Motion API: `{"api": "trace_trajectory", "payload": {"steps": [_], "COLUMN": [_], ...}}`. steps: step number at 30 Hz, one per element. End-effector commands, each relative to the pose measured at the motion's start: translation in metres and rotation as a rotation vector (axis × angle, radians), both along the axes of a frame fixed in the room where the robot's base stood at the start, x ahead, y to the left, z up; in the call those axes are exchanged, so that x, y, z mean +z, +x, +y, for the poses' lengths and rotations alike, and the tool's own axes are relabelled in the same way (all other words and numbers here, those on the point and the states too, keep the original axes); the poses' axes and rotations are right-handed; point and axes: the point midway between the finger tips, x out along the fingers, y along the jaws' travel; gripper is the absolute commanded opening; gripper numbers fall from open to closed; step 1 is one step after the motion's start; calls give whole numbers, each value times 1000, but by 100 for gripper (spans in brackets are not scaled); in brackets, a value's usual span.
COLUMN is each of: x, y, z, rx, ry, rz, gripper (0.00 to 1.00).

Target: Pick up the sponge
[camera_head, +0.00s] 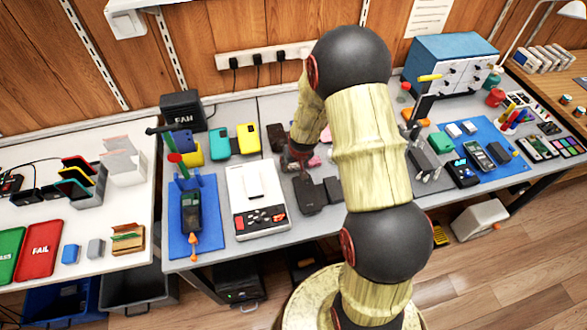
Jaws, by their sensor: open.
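My gripper (298,163) reaches down behind my upper arm to the middle of the grey bench. It is small and partly hidden, and I see nothing held in it. A small pink piece (315,161) lies on the bench just right of the gripper, partly hidden by my arm. It could be the sponge, but it is too small to tell. A green block (440,142) lies at the left of the right-hand blue mat; I cannot tell whether it is a sponge.
A white scale-like device (240,216) and dark phones (309,195) lie near the gripper. A blue mat (180,243) with a phone stand is at left. My arm hides the bench's middle.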

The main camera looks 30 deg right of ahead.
Motion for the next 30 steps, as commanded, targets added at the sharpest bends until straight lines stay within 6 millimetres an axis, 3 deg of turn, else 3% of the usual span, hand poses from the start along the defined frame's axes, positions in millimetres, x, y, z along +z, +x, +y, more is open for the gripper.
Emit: {"api": "trace_trajectory", "payload": {"steps": [6, 18, 30], "x": [1, 1, 11], "y": [1, 1, 1], "z": [0, 0, 0], "rx": [0, 0, -1], "ry": [-1, 0, 0], "rz": [-2, -1, -1], "gripper": [46, 25, 25]}}
